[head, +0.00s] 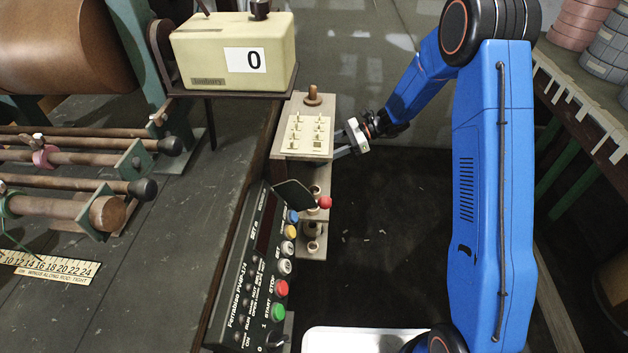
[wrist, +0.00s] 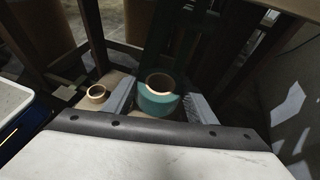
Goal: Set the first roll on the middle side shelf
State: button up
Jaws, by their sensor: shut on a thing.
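A teal roll (wrist: 158,104) with a tan core sits between the two grey fingers of my gripper (wrist: 160,101) in the wrist view. My gripper is shut on it. In the head view my gripper (head: 345,146) reaches in from the right, beside the beige side shelf (head: 312,172). The fingertips and the roll are hidden there behind the shelf's upper part. In the wrist view a pale board (wrist: 78,103) lies around and below the roll. I cannot tell whether the roll touches it.
A smaller tan roll (wrist: 97,91) stands on the board left of my gripper. A switch plate (head: 305,134) and a wooden peg (head: 313,96) are on the shelf's top. The control panel (head: 262,270) with a red knob (head: 325,202) nearby stands in front.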

aim_at(323, 178)
notch_tip(323, 178, down, 10)
jog(key=shift+r, duration=0.15)
dwell(0.4)
jog(key=o, duration=0.9)
jog(key=shift+w+d+r, duration=0.1)
jog(key=shift+d, duration=0.15)
jog(key=v, duration=1.1)
jog(key=shift+d+r, duration=0.1)
jog(key=shift+d, duration=0.05)
